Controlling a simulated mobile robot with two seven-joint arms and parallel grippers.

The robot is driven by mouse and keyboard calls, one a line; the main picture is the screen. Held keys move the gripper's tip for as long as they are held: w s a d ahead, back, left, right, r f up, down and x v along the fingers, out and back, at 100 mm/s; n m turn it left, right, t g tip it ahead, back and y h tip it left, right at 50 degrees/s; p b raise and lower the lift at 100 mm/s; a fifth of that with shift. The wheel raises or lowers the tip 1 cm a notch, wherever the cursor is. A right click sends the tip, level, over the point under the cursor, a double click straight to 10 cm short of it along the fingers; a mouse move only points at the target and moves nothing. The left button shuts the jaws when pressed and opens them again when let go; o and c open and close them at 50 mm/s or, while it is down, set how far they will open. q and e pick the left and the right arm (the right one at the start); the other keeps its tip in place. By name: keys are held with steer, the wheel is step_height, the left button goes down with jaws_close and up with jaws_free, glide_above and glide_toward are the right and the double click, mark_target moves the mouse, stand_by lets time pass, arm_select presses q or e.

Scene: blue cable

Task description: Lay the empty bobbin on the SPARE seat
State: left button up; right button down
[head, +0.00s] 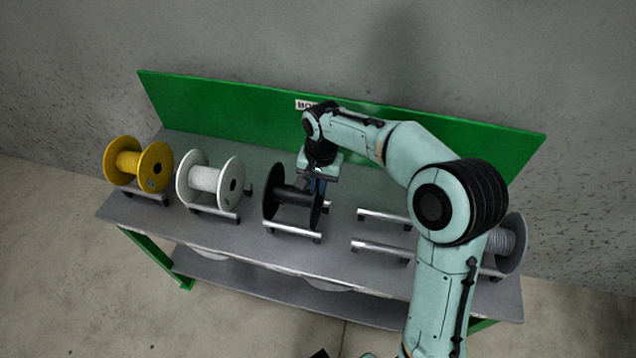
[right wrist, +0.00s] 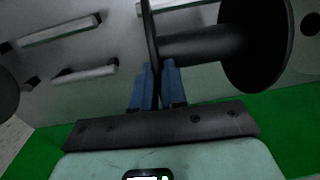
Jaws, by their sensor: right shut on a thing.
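The empty bobbin is black, with a bare core and two flanges (head: 274,206). It is at the middle of the bench, at the rails (head: 292,229) of a seat; I cannot tell if it rests on them. My right gripper (head: 317,184) reaches down from behind it. In the right wrist view, its blue fingers (right wrist: 158,75) are shut on the rim of one flange, with the bobbin's core (right wrist: 200,46) to the right. An empty seat with two bare rails (head: 383,248) lies to the right; no SPARE label is legible. My left gripper is out of view.
A yellow bobbin (head: 126,163) and a white bobbin (head: 205,179) sit on seats to the left. A grey bobbin (head: 508,241) at the right end is partly behind my arm. A green back panel (head: 220,100) with a partly hidden sign stands behind the bench.

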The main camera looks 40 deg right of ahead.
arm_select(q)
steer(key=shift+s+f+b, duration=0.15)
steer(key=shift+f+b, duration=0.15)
arm_select(e)
steer(key=shift+f, duration=0.6)
stand_by(0.4)
steer(key=c, duration=1.1)
jaws_free()
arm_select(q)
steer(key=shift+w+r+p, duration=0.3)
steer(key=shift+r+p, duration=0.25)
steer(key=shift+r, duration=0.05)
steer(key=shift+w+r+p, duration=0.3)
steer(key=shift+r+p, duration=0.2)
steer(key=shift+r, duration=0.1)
arm_select(e)
step_height(320, 180, up, 13)
steer(key=shift+s+d+r, duration=0.2)
steer(key=shift+s, duration=0.05)
